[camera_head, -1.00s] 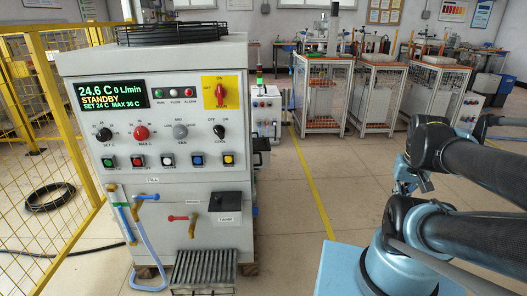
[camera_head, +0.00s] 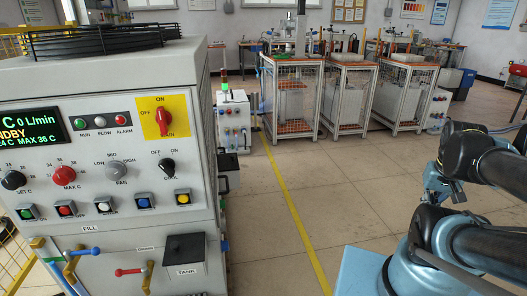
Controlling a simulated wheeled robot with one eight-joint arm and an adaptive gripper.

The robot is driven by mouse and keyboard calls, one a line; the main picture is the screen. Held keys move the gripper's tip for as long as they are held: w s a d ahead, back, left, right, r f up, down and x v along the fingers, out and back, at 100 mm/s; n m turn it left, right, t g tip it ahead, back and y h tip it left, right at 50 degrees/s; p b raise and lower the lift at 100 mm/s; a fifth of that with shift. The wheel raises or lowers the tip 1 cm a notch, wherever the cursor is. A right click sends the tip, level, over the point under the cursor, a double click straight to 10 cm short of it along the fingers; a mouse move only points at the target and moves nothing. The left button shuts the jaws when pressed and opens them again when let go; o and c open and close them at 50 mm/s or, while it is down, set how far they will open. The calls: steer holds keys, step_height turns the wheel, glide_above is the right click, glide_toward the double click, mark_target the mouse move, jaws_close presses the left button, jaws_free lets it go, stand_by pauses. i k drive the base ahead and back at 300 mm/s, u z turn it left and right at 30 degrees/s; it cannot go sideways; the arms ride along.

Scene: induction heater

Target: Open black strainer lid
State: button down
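A black square lid (camera_head: 185,248) sits on the lower right of the grey machine's front panel, just above the label "TANK". It looks closed; no gap shows along its edge. My arm stands at the right of the picture, folded, well apart from the lid. My gripper (camera_head: 438,185) seems to be the small dark part hanging beside the arm's joint. Its fingers are too small and overlapped to tell whether they are open or shut.
The grey machine (camera_head: 110,200) fills the left side, with knobs, buttons, a blue valve and a red drain valve (camera_head: 131,271) left of the lid. A yellow fence (camera_head: 18,262) stands far left. Open floor with a yellow line (camera_head: 290,205) lies between machine and arm. Caged workstations (camera_head: 290,95) stand behind.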

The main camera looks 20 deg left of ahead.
mark_target(227, 162)
steer(key=u, duration=0.05)
steer(key=i, duration=1.1)
steer(key=u, duration=0.9)
steer(key=i, duration=0.55)
steer(key=u, duration=0.35)
